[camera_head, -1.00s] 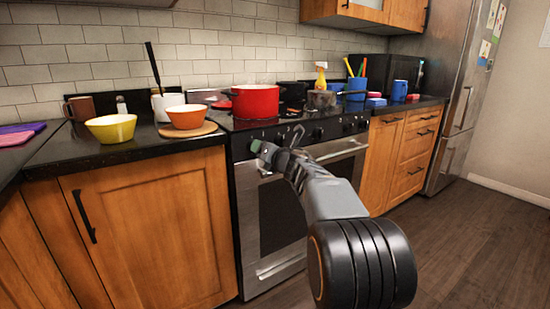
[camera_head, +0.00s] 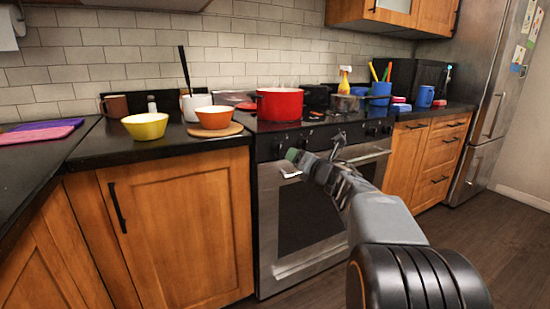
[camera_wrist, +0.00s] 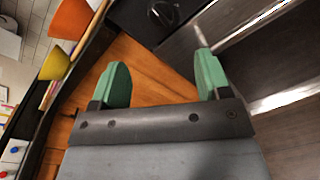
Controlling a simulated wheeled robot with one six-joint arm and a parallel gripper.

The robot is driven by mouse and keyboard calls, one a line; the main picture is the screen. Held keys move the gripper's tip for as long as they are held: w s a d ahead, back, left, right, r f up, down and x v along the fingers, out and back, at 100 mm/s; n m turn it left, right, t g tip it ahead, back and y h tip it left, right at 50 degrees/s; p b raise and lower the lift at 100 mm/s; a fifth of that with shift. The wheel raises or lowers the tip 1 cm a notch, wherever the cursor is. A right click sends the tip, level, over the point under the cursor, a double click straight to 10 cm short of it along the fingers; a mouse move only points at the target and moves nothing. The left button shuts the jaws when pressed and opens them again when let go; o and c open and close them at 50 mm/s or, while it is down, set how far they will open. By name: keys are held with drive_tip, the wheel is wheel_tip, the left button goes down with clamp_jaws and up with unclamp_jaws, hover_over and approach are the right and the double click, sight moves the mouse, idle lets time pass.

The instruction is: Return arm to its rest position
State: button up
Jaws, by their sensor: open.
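My gripper (camera_head: 312,160) is in front of the stove in the head view, with my arm reaching in from the lower right. In the wrist view its two green fingers (camera_wrist: 162,84) stand wide apart with nothing between them. The gripper is apart from the oven front and the cabinet. Much of the gripper is foreshortened in the head view.
The stove (camera_head: 320,205) stands behind my gripper, with a red pot (camera_head: 280,104) on top. A yellow bowl (camera_head: 145,126) and an orange bowl (camera_head: 215,117) on a wooden board are on the left counter (camera_head: 95,148). Open floor (camera_head: 500,240) lies at the right.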

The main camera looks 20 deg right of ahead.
drive_tip(key=s+a+r+m+g+h+p, duration=0.2)
drive_tip(key=s+r+m+h+p, duration=0.1)
drive_tip(key=r+m+p, duration=0.45)
drive_tip(key=s+a+r+m+g+h+p, duration=0.25)
drive_tip(key=r+m+p, duration=0.25)
drive_tip(key=m+p, duration=0.45)
drive_tip(key=s+a+r+m+g+y+p, duration=0.2)
drive_tip(key=s+a+m+g+p, duration=0.2)
drive_tip(key=s+p, duration=0.6)
drive_tip(key=s+a+r+m+g+y+p, duration=0.2)
drive_tip(key=s+a+m+g+p, duration=0.3)
drive_tip(key=s+a+m+p, duration=0.2)
drive_tip(key=s+m+p, duration=0.2)
drive_tip(key=s+p, duration=0.1)
drive_tip(key=s, duration=0.1)
drive_tip(key=shift+a+p, duration=0.3)
